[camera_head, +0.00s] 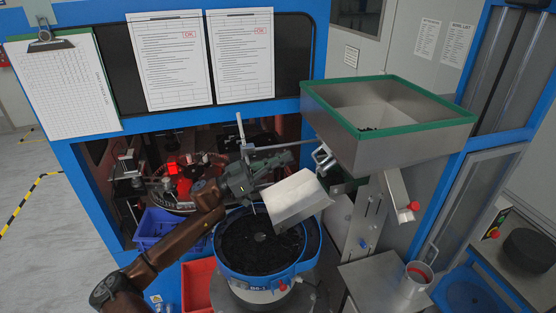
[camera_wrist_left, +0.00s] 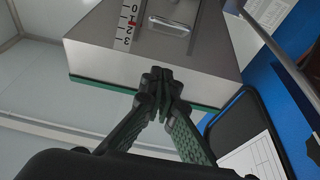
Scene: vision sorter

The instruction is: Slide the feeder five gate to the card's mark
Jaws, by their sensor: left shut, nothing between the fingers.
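The steel feeder hopper (camera_head: 385,112) with a green rim stands right of centre in the head view. In the left wrist view its wall (camera_wrist_left: 95,62) fills the top middle. In the head view the handle (camera_head: 322,157) shows small on the hopper's left side. My left gripper (camera_head: 288,160) is shut and empty, left of the handle; it also shows in the left wrist view (camera_wrist_left: 161,78). My right gripper is out of view. I cannot tell which sheet is the card.
A steel chute (camera_head: 295,198) slopes over a blue-rimmed bowl (camera_head: 232,268) of dark parts, below my gripper. Two printed sheets (camera_head: 167,60) and a clipboard (camera_head: 62,90) hang on the blue cabinet. A red bin (camera_head: 196,286) and a blue bin (camera_head: 155,226) stand left of the bowl.

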